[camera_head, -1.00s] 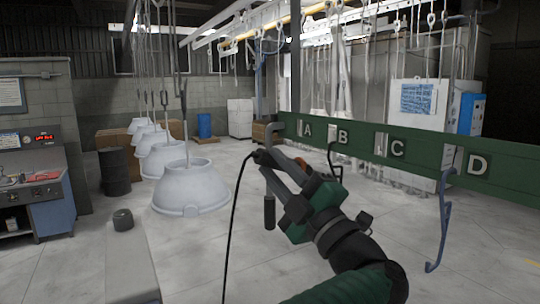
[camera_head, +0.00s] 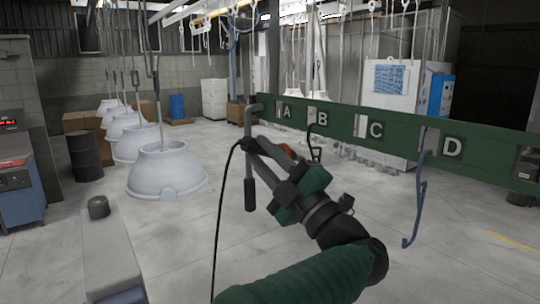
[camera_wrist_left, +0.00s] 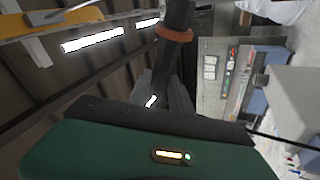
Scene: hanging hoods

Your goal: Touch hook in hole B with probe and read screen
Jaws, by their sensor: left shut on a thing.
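The green rail (camera_head: 345,124) carries the letters A, B, C and D. A dark hook (camera_head: 315,147) hangs below B. My left gripper (camera_head: 255,155) is left of this hook in the picture, apart from it there. It is shut on the dark probe, whose black cable (camera_head: 222,200) hangs to the floor. In the left wrist view the probe (camera_wrist_left: 176,55) has an orange ring. An instrument screen (camera_head: 9,122) with red digits stands at the left edge, too small to read. My right gripper is not in view.
A blue hook (camera_head: 418,200) hangs at D. White hoods (camera_head: 168,172) hang at the left. Open floor lies beneath the rail.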

